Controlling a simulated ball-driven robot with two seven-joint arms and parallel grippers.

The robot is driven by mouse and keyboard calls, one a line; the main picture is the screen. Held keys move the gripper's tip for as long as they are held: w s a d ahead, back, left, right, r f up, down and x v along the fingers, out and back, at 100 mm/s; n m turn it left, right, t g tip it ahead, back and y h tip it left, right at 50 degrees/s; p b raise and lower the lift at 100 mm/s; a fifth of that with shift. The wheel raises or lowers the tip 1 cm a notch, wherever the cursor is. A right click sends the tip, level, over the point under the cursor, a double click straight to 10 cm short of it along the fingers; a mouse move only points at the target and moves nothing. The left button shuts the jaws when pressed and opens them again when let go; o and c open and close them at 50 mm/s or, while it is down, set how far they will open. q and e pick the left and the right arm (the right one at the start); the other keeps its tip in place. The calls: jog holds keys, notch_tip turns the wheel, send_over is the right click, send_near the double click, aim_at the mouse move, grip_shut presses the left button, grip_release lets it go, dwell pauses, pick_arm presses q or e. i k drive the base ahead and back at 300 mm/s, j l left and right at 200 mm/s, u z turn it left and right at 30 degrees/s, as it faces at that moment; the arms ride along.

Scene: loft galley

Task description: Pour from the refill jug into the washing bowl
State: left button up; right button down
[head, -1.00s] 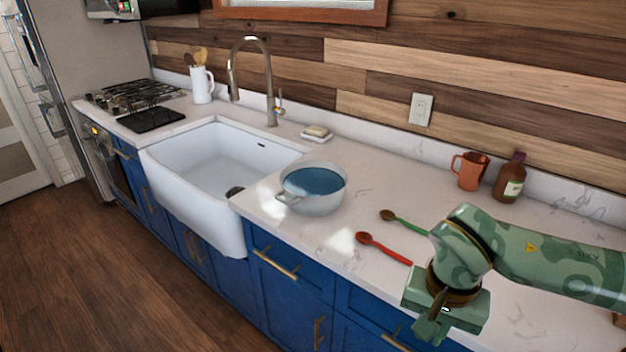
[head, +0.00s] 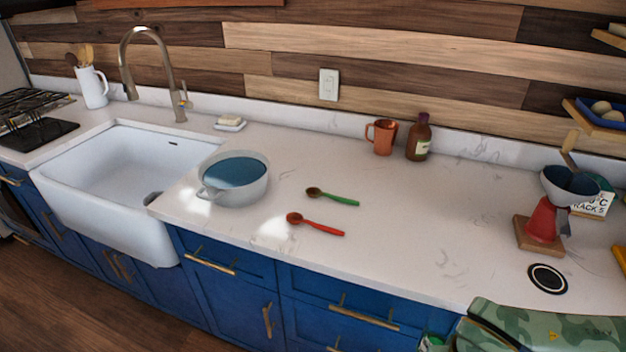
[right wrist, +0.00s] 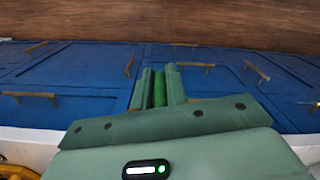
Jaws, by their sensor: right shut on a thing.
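A pale bowl (head: 236,192) with blue inside and a handle at its front left stands upright on the counter, just right of the sink. An orange jug or mug (head: 383,137) with a handle on its left stands upright near the backsplash; I cannot tell whether it is the refill jug. Its inside is hidden. My right gripper (right wrist: 160,88) is shut on a narrow bright green thing (right wrist: 158,89), mostly hidden between the fingers. It is in front of the blue cabinets, well away from bowl and orange jug. My left gripper is not in view.
A brown bottle (head: 418,138) stands beside the orange jug. A green spoon (head: 335,197) and red spoon (head: 316,224) lie right of the bowl. A red scale-like stand (head: 543,220) is at the right. The counter middle (head: 440,215) is clear.

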aim_at(232, 179)
jog(key=i+j, duration=0.1)
jog(key=j, duration=0.55)
jog(key=i+j, duration=0.1)
jog(key=j, duration=0.55)
jog(key=i+j, duration=0.1)
jog(key=j, duration=0.5)
jog(key=z, duration=0.05)
